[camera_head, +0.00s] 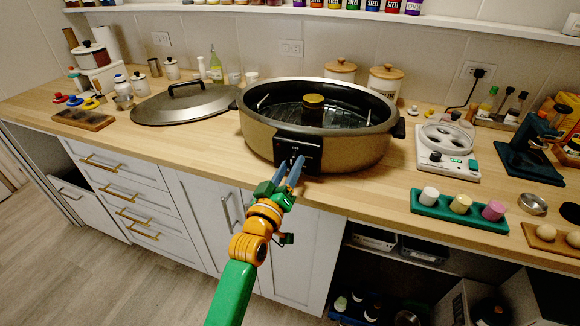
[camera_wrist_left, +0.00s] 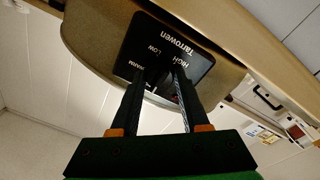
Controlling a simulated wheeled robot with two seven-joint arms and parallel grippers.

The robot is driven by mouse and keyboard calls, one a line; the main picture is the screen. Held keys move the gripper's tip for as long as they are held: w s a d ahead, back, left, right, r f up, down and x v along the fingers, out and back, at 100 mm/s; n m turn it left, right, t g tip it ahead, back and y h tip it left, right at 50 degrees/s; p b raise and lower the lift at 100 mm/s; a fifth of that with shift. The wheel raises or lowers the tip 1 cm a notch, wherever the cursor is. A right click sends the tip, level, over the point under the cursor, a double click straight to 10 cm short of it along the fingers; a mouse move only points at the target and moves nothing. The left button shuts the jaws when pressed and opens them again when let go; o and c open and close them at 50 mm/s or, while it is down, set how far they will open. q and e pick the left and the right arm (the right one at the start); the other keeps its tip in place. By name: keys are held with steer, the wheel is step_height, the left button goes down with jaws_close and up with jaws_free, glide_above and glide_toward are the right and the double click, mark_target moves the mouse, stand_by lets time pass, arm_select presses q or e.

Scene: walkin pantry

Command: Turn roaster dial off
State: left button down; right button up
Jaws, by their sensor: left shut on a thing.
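The roaster (camera_head: 355,148) is a large oval bronze pan with a black rim, standing on the wooden counter. Its black control panel (camera_head: 310,153) is on the front and faces me. The left wrist view shows this panel (camera_wrist_left: 195,38) upside down, with the words Tarrowen, HIGH, LOW and WARM. My left gripper (camera_head: 290,172) is at the panel, its two fingers shut on the roaster dial. The fingertips (camera_wrist_left: 160,75) hide most of the dial, so I cannot read its setting. My right gripper is not in view.
The roaster's lid (camera_head: 185,104) lies on the counter to the left. Cabinets (camera_head: 205,205) and the counter's front edge are below my left arm.

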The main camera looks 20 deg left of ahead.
arm_select(q)
steer(key=shift+c, duration=2)
jaws_free()
steer(key=s, duration=0.7)
steer(key=shift+f, duration=0.25)
steer(key=shift+a, duration=0.1)
